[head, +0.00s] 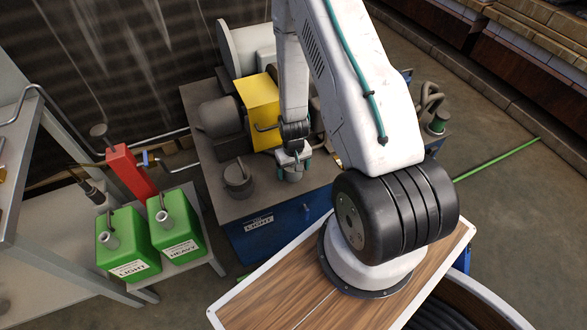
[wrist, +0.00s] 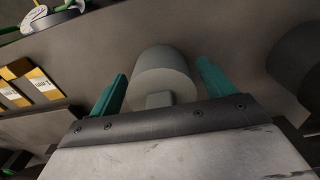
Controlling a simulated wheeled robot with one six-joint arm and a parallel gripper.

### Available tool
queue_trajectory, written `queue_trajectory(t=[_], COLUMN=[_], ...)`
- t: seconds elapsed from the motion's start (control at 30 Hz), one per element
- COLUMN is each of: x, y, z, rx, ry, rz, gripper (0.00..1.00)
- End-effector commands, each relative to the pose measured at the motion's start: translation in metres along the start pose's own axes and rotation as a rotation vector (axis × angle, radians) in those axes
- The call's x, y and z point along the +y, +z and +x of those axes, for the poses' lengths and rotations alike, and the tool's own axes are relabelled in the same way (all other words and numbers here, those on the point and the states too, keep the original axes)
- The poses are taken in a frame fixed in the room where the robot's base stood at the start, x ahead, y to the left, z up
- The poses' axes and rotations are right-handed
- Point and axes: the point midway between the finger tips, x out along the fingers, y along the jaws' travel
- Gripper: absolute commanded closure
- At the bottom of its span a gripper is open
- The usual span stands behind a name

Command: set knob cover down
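The knob cover appears to be a grey cylinder (wrist: 165,68) with a small square lug, seen between my gripper's two teal fingers in the wrist view. In the head view it is a small grey cylinder (head: 293,176) low over the grey bench top (head: 212,182). My gripper (head: 294,162) points down above it. In the wrist view the fingers (wrist: 161,82) stand apart on both sides of the cylinder. Narrow gaps seem to show, but I cannot tell whether the fingers press on it, or whether its underside touches the bench.
A dark grey round pot (head: 238,178) stands left of my gripper on the bench. A yellow box (head: 260,108) with a handle and a grey motor (head: 218,117) stand behind. Green cans (head: 177,228) and a red post (head: 130,172) are at the left. Bare bench lies around the pot.

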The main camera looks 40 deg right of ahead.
Motion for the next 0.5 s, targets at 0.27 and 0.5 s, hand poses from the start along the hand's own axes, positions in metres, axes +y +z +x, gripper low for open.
queue_trajectory(t=[0.27,0.5], x=[0.0,0.0], y=[-0.001,-0.001], z=[-0.014,-0.061], rx=[0.002,0.005], ry=[-0.001,-0.001], rz=[0.0,0.0], gripper=[0.18,0.18])
